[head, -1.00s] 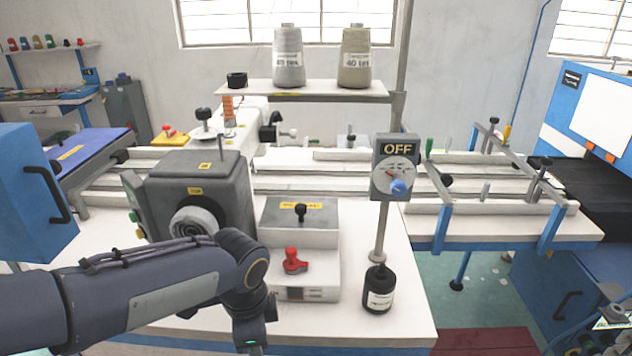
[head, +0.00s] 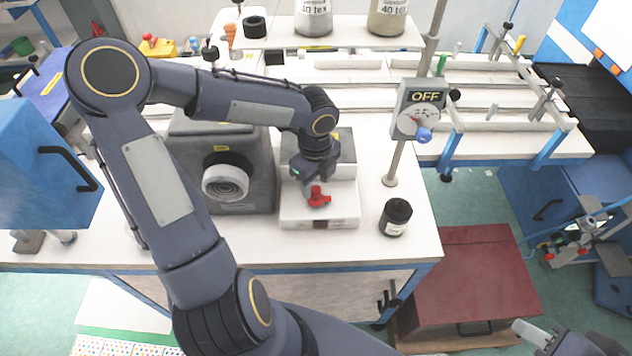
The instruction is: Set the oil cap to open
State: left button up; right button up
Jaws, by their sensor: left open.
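My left gripper (head: 314,178) is over the front of the sewing machine's low housing (head: 345,149), just behind and above a red knob (head: 318,198). It is open, and I cannot tell whether it touches the red knob. The red knob stands on the white front block (head: 291,208). No part is clearly marked as the oil cap. The black knob on top of the low housing is hidden behind my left arm. A black bottle (head: 396,218) with a white label stands to the right. Part of my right gripper (head: 545,338) shows at the bottom right; its jaw state is unclear.
The large grey machine head (head: 241,198) stands left of my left gripper. The white tabletop (head: 411,247) is clear around the bottle. A dark red chest (head: 475,290) stands on the floor.

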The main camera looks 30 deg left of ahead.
pick_arm(q)
jog(key=shift+f, duration=0.8)
grip_shut()
